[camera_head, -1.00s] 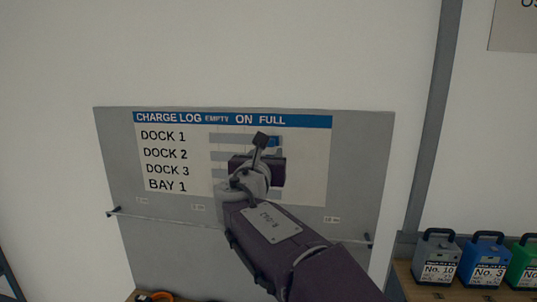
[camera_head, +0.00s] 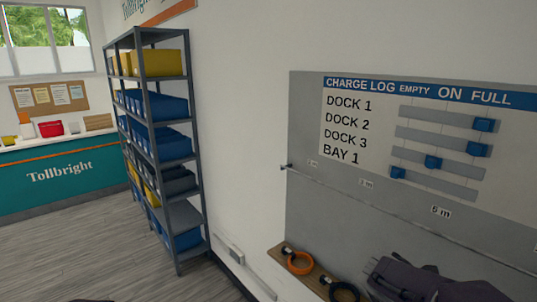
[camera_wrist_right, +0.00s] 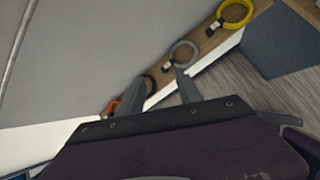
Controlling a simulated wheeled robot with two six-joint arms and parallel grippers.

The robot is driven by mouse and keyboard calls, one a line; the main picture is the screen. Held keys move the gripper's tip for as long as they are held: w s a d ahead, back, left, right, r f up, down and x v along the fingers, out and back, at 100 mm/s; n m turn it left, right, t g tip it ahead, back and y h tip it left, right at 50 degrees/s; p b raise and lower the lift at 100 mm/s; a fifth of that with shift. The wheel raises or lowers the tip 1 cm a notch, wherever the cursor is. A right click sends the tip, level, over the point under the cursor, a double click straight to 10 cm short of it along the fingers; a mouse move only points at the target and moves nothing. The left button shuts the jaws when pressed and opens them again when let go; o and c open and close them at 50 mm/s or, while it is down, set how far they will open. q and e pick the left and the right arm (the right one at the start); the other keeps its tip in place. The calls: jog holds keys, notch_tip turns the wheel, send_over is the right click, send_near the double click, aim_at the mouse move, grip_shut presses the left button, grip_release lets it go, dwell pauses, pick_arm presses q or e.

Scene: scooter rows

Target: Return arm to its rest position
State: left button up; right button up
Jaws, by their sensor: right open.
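My right arm (camera_head: 425,280) shows as a dark purple link at the lower right of the head view, low in front of the wall board; its gripper is not seen there. In the right wrist view my right gripper (camera_wrist_right: 160,88) has its two grey fingers apart with nothing between them. It points down toward a wooden strip with rings. The charge log board (camera_head: 360,125) hangs on the wall, with blue sliders on its rows. The Dock 1 slider (camera_head: 484,125) sits at the right; the Bay 1 slider (camera_head: 398,173) sits at the left. My left gripper is not in view.
A grey shelf rack (camera_head: 190,175) with blue and yellow bins stands left of the board. A teal counter (camera_head: 60,178) is at the far left. A wooden ledge (camera_head: 318,282) below the board holds an orange ring (camera_head: 300,263) and other rings. The floor between is clear.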

jog(key=s+a+f+m+g+y, duration=0.4)
jog(key=s+a+f+m, duration=0.8)
jog(key=m, duration=0.8)
notch_tip(320, 180, down, 3)
jog(key=shift+s+a+r+m+y+b, duration=0.1)
jog(key=shift+s+a+m+y+b, duration=0.25)
jog(key=shift+y, duration=0.65)
jog(key=shift+s+d, duration=0.15)
